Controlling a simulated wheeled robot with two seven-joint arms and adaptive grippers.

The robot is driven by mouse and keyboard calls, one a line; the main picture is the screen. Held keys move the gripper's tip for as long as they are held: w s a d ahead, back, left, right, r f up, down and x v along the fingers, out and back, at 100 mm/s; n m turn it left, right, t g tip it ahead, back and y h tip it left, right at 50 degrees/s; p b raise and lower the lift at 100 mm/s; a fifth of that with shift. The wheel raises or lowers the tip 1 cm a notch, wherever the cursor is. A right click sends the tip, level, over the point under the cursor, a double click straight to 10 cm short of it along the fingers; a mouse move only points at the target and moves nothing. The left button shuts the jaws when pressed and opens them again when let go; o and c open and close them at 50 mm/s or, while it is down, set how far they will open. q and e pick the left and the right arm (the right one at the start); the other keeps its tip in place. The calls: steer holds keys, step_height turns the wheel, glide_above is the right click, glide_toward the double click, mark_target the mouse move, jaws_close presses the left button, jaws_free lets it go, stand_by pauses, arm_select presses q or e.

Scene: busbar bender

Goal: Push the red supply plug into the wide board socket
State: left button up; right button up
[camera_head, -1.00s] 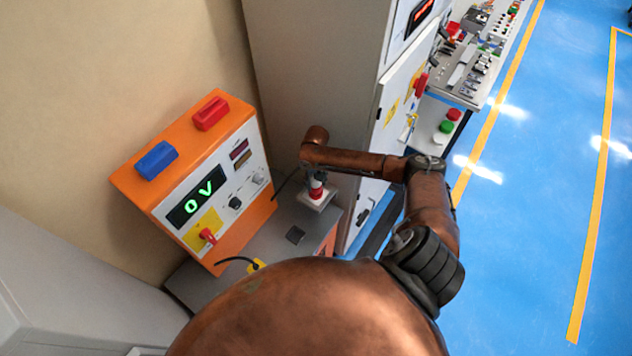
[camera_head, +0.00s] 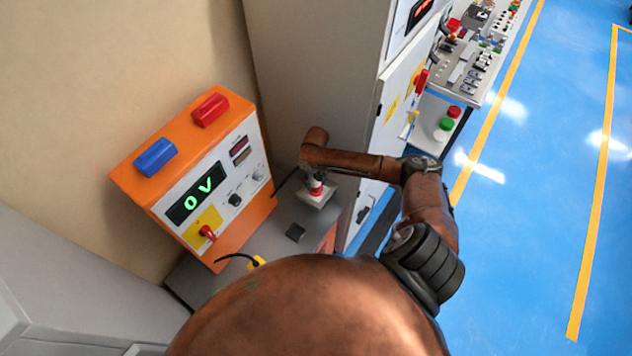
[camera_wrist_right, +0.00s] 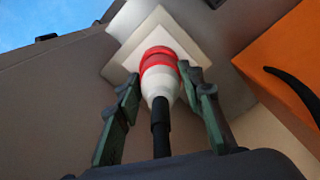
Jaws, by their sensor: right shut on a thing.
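The red supply plug (camera_wrist_right: 160,62) has red bands, a white body and a black cable end, and stands between the two dark green fingers of my right gripper (camera_wrist_right: 160,84) in the right wrist view. The gripper is shut on it. The plug's red end is at a pale square block (camera_wrist_right: 116,66), which looks like the wide board socket; how deep it sits is hidden. In the head view, the plug (camera_head: 316,190) stands over the same pale block (camera_head: 325,197), under my right wrist. My left gripper does not show.
An orange supply box (camera_head: 262,210) with a 0 V display stands left of the plug, its side close in the right wrist view. A yellow connector (camera_head: 257,262) with a black cable and a dark square (camera_head: 295,232) lie on the grey surface. A grey cabinet (camera_head: 310,70) stands behind.

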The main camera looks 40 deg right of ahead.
steer(key=shift+s+f, duration=0.2)
steer(key=shift+f, duration=0.05)
steer(key=o, duration=1.4)
steer(key=shift+w, duration=0.1)
step_height(320, 180, up, 12)
steer(key=shift+r, duration=0.1)
